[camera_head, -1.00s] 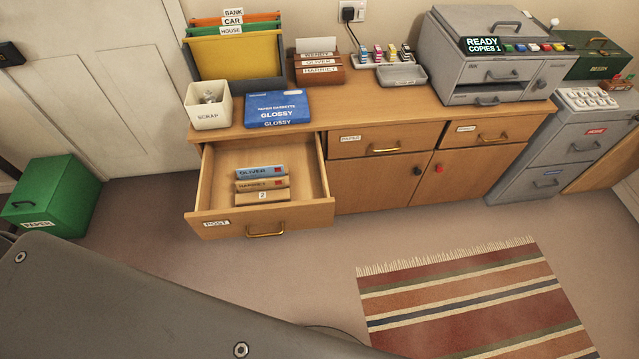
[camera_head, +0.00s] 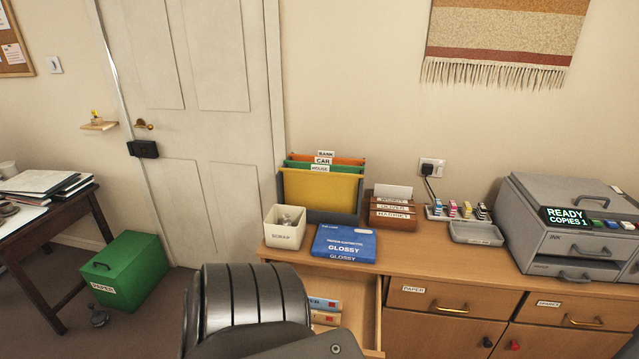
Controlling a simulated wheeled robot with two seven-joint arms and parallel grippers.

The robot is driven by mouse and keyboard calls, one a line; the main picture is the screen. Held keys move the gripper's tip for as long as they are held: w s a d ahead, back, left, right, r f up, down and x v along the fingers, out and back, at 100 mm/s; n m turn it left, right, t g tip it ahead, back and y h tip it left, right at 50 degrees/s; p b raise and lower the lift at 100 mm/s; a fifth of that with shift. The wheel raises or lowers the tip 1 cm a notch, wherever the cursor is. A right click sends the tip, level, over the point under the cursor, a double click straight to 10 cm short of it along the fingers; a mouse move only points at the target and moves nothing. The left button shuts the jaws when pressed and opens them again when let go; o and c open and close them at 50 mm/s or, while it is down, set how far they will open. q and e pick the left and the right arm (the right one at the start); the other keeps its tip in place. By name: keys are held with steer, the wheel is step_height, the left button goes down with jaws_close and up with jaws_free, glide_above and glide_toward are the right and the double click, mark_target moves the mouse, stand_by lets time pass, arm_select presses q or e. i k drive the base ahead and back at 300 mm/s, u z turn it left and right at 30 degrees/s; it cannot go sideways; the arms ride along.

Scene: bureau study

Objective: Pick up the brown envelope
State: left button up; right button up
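The post drawer (camera_head: 368,312) stands open at the front of the wooden cabinet. Inside it, a blue envelope (camera_head: 324,303) and a brown envelope (camera_head: 326,318) show only their right ends, each with a red stamp. One of my arm links covers the rest of them and most of the drawer, including its front. The writing on the brown envelope is hidden. Neither of my grippers is in view, so I cannot see whether either holds anything.
On the cabinet top (camera_head: 405,256) stand a scrap bin (camera_head: 285,235), a blue paper box (camera_head: 343,243), a folder rack (camera_head: 320,190), a card holder (camera_head: 392,212) and a printer (camera_head: 570,240). A green paper box (camera_head: 128,272) is on the floor by a desk (camera_head: 60,225).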

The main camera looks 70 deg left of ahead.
mark_target(318, 318)
steer(key=i, duration=2.3)
steer(key=u, duration=2.55)
